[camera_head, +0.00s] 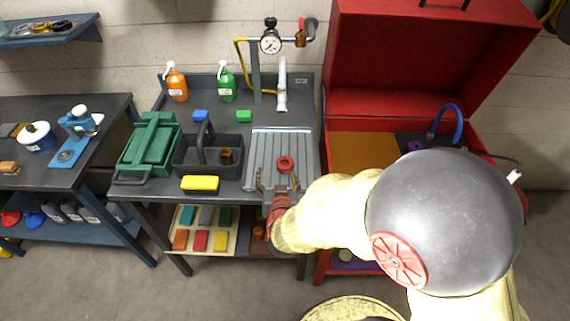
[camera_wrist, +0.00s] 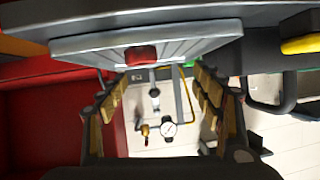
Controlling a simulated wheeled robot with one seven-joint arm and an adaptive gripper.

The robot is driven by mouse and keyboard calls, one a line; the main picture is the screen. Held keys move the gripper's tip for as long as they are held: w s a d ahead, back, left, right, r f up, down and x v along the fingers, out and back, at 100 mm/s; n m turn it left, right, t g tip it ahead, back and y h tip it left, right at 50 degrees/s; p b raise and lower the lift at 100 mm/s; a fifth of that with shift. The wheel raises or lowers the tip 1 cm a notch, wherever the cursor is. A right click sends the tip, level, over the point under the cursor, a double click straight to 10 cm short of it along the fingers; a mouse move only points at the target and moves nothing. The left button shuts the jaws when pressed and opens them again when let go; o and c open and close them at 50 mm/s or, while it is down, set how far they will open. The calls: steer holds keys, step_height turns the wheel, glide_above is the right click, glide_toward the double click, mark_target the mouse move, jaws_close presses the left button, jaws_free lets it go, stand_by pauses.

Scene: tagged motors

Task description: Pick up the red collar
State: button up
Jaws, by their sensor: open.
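The red collar (camera_head: 285,164) is a small ring lying on the ribbed metal tray (camera_head: 265,140) on the right part of the workbench. My gripper (camera_head: 278,183) is open and empty at the tray's front edge, just in front of the collar. In the wrist view its two fingers (camera_wrist: 160,88) stand wide apart, with the collar ahead of them and between their lines. I see no contact with the collar.
A dark caddy (camera_head: 228,170) with a brown cylinder and a green toolbox (camera_head: 150,142) stand left of the tray. A yellow sponge (camera_head: 200,183) lies before the caddy. A pressure gauge (camera_head: 270,42) and pipes rise behind. A red chest (camera_head: 427,45) stands open at right.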

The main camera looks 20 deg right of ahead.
mark_target(285, 162)
steer(key=shift+s+d+f+h, duration=0.3)
steer(key=shift+d+f+h, duration=0.15)
steer(key=shift+d+f, duration=0.1)
steer(key=shift+s+d+f+h, duration=0.25)
steer(key=shift+d+f+h, duration=0.2)
steer(key=shift+d, duration=0.1)
steer(key=shift+w+d+f+t+b, duration=0.15)
steer(key=shift+w+d+b, duration=0.1)
steer(key=shift+w, duration=0.3)
steer(key=shift+w+d+f+t+b, duration=0.1)
steer(key=shift+w+d+t+b, duration=0.1)
steer(key=shift+w, duration=0.35)
steer(key=x, duration=0.1)
steer(key=b+x, duration=0.1)
steer(key=x, duration=0.1)
steer(key=b+x, duration=0.1)
steer(key=x, duration=0.1)
steer(key=shift+w+r, duration=0.2)
steer(key=shift+r, duration=0.1)
steer(key=shift+a, duration=0.1)
steer(key=c, duration=0.3)
steer(key=c, duration=1.1)
steer(key=shift+r, duration=0.1)
steer(key=shift+c, duration=0.8)
